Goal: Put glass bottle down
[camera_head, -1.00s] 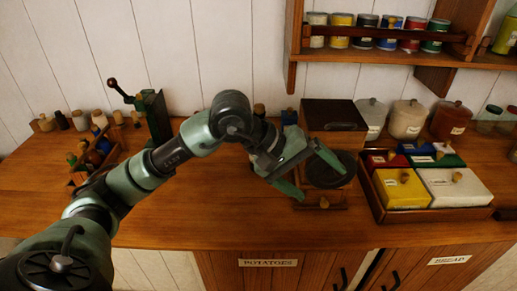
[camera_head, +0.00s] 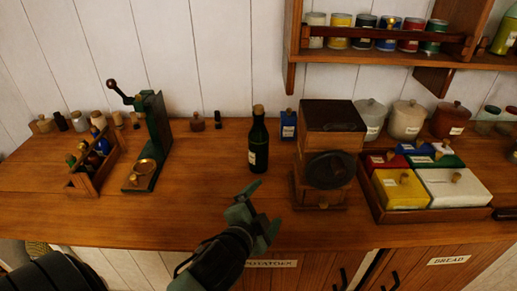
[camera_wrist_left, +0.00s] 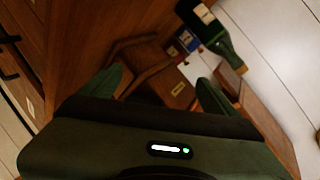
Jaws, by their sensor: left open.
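The dark green glass bottle (camera_head: 258,146) with a cork and a pale label stands upright on the wooden counter (camera_head: 215,205), left of the coffee grinder. It also shows in the left wrist view (camera_wrist_left: 212,32), near the top right. My left gripper (camera_head: 258,203) is open and empty, in front of the bottle near the counter's front edge, apart from it. Its two fingers (camera_wrist_left: 160,92) show in the wrist view with nothing between them. My right gripper is in neither view.
The wooden grinder (camera_head: 328,115) stands right of the bottle, with a small blue box (camera_head: 288,126) behind. A tray of colored boxes (camera_head: 372,205) is farther right. A green press (camera_head: 157,130) and a bottle crate (camera_head: 84,184) stand left.

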